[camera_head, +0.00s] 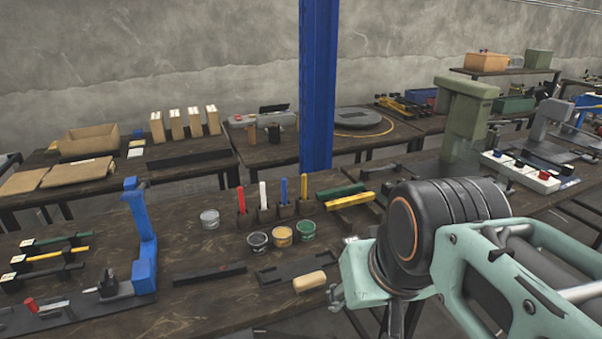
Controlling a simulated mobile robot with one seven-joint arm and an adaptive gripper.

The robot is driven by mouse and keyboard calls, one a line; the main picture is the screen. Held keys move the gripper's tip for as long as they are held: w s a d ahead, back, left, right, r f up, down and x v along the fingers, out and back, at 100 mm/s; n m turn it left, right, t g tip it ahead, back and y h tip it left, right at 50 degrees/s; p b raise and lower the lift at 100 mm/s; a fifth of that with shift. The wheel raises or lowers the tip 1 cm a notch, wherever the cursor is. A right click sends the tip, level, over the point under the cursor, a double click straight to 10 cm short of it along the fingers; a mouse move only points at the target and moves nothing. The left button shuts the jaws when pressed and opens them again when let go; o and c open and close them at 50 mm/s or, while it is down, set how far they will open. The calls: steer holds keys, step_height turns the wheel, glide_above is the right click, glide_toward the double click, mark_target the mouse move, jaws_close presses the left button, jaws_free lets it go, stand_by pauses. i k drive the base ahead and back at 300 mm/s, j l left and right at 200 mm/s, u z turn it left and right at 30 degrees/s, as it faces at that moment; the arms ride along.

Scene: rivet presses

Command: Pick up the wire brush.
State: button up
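A rounded, pale wooden block (309,281) lies near the front edge of the dark workbench, at the lower middle of the head view. It may be the wire brush seen from its wooden back; no bristles can be made out. My pale green and black arm (470,235) reaches in from the lower right, and its near joint stands just right of the block. My gripper's fingers cannot be seen, so whether they are open or shut is hidden. Nothing visible touches the block.
A flat dark plate (292,262) lies behind the block, with open paint tins (282,235) and upright coloured sticks (263,197) farther back. A blue press frame (143,235) stands to the left. A blue post (318,90) rises behind the bench.

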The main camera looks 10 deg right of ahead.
mark_target(302, 283)
steer(key=u, duration=0.9)
steer(key=z, duration=0.8)
steer(key=i+l+z, duration=0.1)
steer(key=i+l, duration=0.2)
steer(key=i, duration=0.15)
